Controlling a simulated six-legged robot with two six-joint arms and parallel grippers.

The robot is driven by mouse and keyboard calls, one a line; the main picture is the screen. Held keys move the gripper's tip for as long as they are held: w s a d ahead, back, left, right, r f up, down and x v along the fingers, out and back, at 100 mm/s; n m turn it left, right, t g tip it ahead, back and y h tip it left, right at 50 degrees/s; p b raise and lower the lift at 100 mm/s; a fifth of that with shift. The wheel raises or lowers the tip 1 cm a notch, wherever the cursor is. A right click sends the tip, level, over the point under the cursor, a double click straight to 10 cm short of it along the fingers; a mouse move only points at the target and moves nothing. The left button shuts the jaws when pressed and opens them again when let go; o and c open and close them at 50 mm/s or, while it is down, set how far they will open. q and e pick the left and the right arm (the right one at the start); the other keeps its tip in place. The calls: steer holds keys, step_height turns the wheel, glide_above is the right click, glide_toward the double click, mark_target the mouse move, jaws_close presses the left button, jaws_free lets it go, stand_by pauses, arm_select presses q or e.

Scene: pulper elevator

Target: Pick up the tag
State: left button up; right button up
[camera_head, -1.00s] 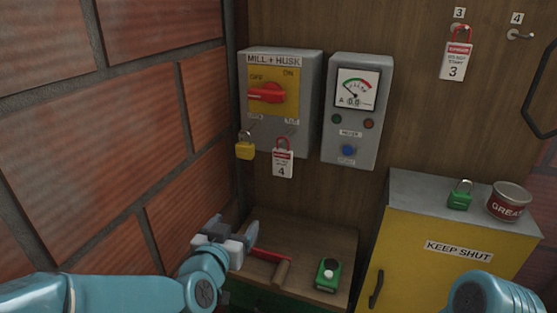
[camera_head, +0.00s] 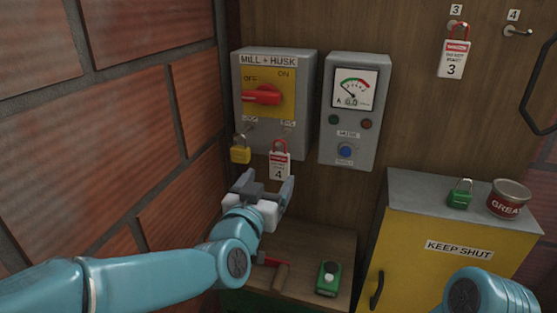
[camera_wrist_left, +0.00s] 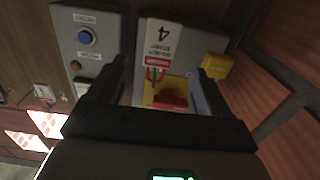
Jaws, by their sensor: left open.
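The tag numbered 4 (camera_head: 279,167) is white with a red band and hangs by a red loop under the MILL + HUSK switch box (camera_head: 306,90). It also shows upside down in the left wrist view (camera_wrist_left: 162,45), between my finger outlines. My left gripper (camera_head: 265,180) is open and empty, just below and in front of the tag. I cannot tell whether a finger touches it. Another tag, numbered 3 (camera_head: 453,60), hangs from a hook at the upper right. My right gripper is not in view; only part of my right arm shows at the lower right.
A yellow padlock (camera_head: 240,150) hangs just left of the tag. A meter box (camera_head: 349,110) is to the right. A small table (camera_head: 310,240) below holds a red-and-wood handle and a green device. A yellow cabinet (camera_head: 430,270) bears a green padlock and a grease can.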

mark_target(278, 163)
arm_select(q)
steer(key=p+x, duration=0.1)
steer(key=x, duration=0.2)
steer(key=shift+w+d+r, duration=0.1)
steer(key=shift+d+r, duration=0.1)
steer(key=shift+d, duration=0.05)
steer(key=shift+w+f, duration=0.1)
steer(key=shift+w, duration=0.55)
steer(key=p+x, duration=0.3)
steer(key=x, duration=0.1)
steer(key=shift+w+d, duration=0.2)
steer(key=shift+w, duration=0.45)
steer(key=shift+s, duration=0.1)
steer(key=c, duration=1)
